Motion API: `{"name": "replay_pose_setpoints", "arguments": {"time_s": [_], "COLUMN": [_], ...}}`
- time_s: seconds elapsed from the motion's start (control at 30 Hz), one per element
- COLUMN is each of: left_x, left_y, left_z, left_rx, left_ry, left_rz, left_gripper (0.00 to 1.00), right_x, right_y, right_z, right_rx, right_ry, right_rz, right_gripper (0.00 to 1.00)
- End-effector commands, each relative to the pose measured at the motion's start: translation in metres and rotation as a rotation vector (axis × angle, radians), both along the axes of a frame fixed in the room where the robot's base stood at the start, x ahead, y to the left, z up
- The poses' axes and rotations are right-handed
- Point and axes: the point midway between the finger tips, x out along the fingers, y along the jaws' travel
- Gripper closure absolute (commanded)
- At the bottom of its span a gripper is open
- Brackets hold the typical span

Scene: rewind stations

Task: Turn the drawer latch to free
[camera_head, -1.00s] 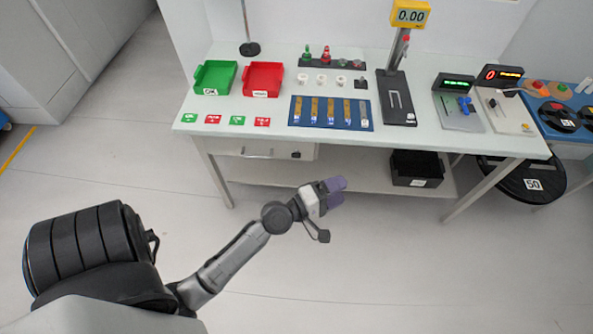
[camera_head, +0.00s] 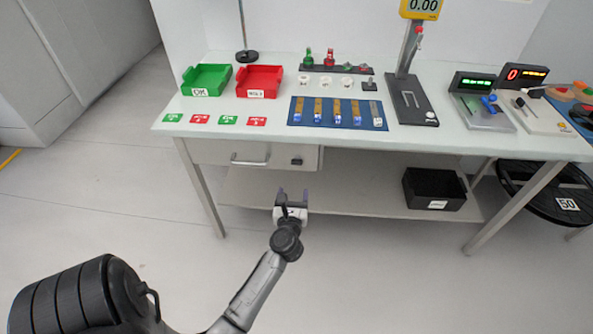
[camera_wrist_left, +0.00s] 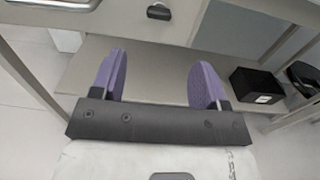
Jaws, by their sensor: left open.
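The drawer (camera_head: 225,153) hangs under the left part of the workbench and looks closed. Its bar handle (camera_head: 249,160) is on the front, with the small dark latch knob (camera_head: 296,161) to the right of it. In the left wrist view the latch (camera_wrist_left: 159,12) is at the top, beyond the fingers and between them, its grip lying roughly level. My left gripper (camera_head: 292,194) is open and empty, below the latch and apart from it. Its purple fingers also show in the left wrist view (camera_wrist_left: 160,84). My right gripper is not in view.
The workbench top (camera_head: 200,140) carries a green bin (camera_head: 207,82), a red bin (camera_head: 259,82) and a blue mat (camera_head: 292,118). A lower shelf (camera_head: 345,200) holds a black crate (camera_head: 434,188). A black round stool (camera_head: 540,190) stands at the right. The floor in front is clear.

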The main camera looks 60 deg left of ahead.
Motion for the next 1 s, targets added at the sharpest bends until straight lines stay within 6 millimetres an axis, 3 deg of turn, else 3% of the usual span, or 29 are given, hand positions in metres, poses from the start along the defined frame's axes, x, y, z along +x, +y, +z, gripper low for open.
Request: {"name": "replay_pose_setpoints", "arguments": {"time_s": [0.6, 1.0], "left_x": [0.060, 0.078], "left_y": [0.083, 0.108], "left_z": [-0.003, -0.001], "left_rx": [-0.002, -0.004], "left_ry": [-0.001, -0.002], "left_rz": [0.003, 0.003], "left_gripper": [0.32, 0.32], "right_x": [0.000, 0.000], "right_y": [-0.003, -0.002], "right_z": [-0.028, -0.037], "right_rx": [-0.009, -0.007], "right_ry": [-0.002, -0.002], "right_rz": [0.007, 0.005], "right_gripper": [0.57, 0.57]}}
